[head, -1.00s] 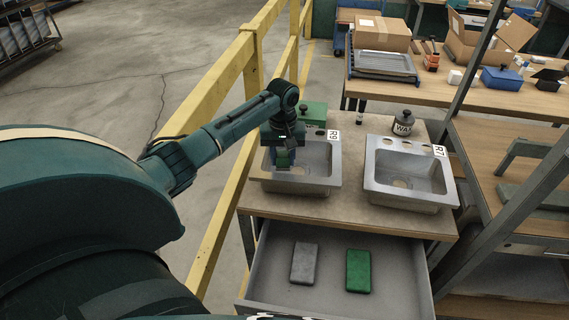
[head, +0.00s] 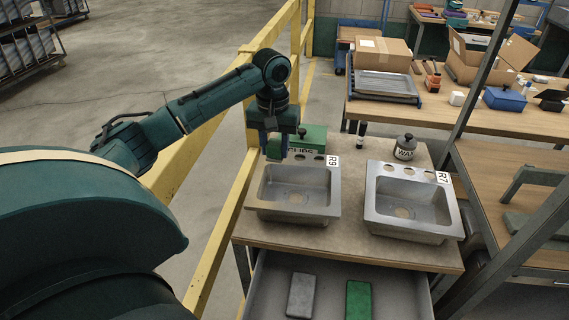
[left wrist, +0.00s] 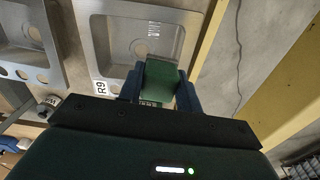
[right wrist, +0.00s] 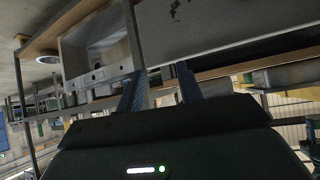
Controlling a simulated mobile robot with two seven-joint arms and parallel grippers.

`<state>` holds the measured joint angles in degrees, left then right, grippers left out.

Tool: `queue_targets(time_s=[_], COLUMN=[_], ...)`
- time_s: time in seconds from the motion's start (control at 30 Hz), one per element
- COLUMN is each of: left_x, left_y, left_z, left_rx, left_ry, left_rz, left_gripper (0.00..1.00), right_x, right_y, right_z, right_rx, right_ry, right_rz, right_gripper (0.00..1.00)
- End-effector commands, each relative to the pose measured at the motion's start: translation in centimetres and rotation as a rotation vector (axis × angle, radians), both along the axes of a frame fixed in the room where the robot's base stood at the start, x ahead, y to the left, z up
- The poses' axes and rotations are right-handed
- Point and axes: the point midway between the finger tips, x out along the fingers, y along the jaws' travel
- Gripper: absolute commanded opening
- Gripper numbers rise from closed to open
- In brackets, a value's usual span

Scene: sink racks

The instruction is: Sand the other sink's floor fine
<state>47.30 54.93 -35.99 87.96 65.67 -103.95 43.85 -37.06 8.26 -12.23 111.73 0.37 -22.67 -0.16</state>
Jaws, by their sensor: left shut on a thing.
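My left gripper (head: 277,146) is above the back left edge of sink R9 (head: 262,207). In the left wrist view its blue fingers are shut on a green block (left wrist: 162,76), with the R9 basin (left wrist: 112,50) beyond. Light marks show on that basin's floor near the drain. Sink R7 (head: 376,216) stands to the right, empty. A grey pad (head: 301,295) and a green pad (head: 358,299) lie in the open drawer (head: 330,285). My right gripper (right wrist: 158,88) shows only in the right wrist view, fingers apart with nothing between them.
A green CLIPS box (head: 312,138) stands behind sink R9, close to my left gripper. A dark WAX jar (head: 405,147) stands behind R7. A yellow rail (head: 226,215) runs along the left of the bench. A grey rack post (head: 468,90) rises on the right.

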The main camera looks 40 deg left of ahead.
Motion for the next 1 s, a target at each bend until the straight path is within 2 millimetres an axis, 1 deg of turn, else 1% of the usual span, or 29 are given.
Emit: queue_targets(time_s=[0.03,0.07,0.17,0.4,0.6,0.73,1.0], left_x=[-0.6,-0.9,-1.4,-1.5,-1.4,-1.4,-1.4], left_y=[0.1,0.0,-0.1,-0.1,-0.1,-0.1,-0.1], left_z=[0.7,0.9,0.9,-1.6,-3.2,-3.6,-3.6], left_rx=[0.006,0.006,0.007,0.004,0.004,0.004,0.004], left_ry=[0.005,0.009,0.017,0.019,0.017,0.015,0.015], left_rz=[-0.016,-0.025,-0.038,-0.039,-0.039,-0.039,-0.039], left_gripper=[0.16,0.16,0.16,0.16,0.16,0.16,0.16], right_x=[0.0,0.1,0.1,0.0,0.0,0.0,-0.1], right_y=[0.0,0.0,0.1,0.0,0.0,0.0,0.0], right_z=[0.0,0.0,0.0,0.0,0.0,0.0,0.0], right_rx=[0.001,0.002,0.003,0.002,0.001,0.001,0.001], right_ry=[-0.001,-0.002,-0.001,-0.001,0.000,0.001,0.001], right_rz=[-0.001,-0.001,-0.002,-0.001,-0.001,-0.001,-0.001], right_gripper=[0.36,0.36,0.36,0.36,0.36,0.36,0.36])
